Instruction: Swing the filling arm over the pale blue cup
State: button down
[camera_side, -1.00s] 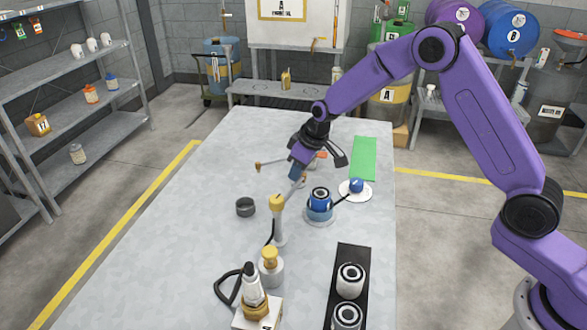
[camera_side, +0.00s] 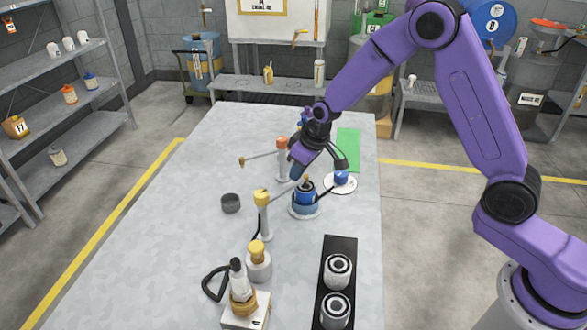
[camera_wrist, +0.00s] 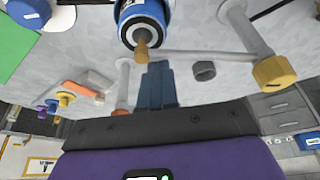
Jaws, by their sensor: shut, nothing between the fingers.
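The filling arm is a thin grey bar (camera_wrist: 205,55) turning on a yellow-capped post (camera_side: 262,215). Its brass nozzle end (camera_wrist: 142,48) lies over the near part of the blue cup's ringed black-and-white top in the wrist view. In the side view the cup (camera_side: 305,207), a blue one on a pale round base, stands right of the post, with the nozzle end at its top. My gripper (camera_side: 295,174) is shut and empty. In the wrist view its fingers (camera_wrist: 157,85) are beside the bar near the nozzle; I cannot tell whether they touch it.
An orange-capped post (camera_side: 282,155) with its own arm stands behind. A blue-topped item on a white disc (camera_side: 341,186) and a green mat (camera_side: 348,150) are to the right. A dark cup (camera_side: 230,203) is left, and a black tray (camera_side: 340,258) with two canisters in front.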

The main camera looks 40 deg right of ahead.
jog(key=shift+w+a, duration=0.1)
jog(key=shift+w, duration=0.35)
notch_tip(320, 180, up, 10)
jog(key=s+d+r+n+g, duration=0.1)
jog(key=s+n, duration=0.2)
jog(key=s, duration=1.1)
jog(key=s+d+r+n+g, duration=0.1)
jog(key=s+n+g, duration=0.15)
jog(key=s, duration=1.25)
jog(key=s+d+n+h, duration=0.1)
jog(key=s+d+n, duration=0.1)
jog(key=s+d, duration=0.4)
jog(key=s, duration=0.4)
jog(key=shift+f, duration=0.2)
